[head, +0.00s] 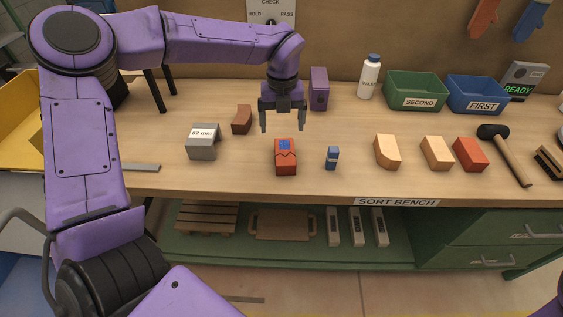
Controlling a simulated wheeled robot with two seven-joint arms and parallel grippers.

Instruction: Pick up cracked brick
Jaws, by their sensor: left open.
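The cracked brick (286,168) is orange-red, with a dark jagged line across its front and a blue patch on its top. It lies on the bench near the middle of the head view. My left gripper (283,127) points down, open and empty, with its fingertips just above and behind the brick in the picture. A gap shows between the fingers and the brick; I cannot tell the exact height. My right gripper is out of view.
A small blue block (332,158) stands right of the brick. A grey gauge block (203,142) and a brown brick (242,119) are to the left. Cream bricks (387,152), a red brick (470,154) and a mallet (508,160) lie right. Green (416,88) and blue (477,92) bins stand behind.

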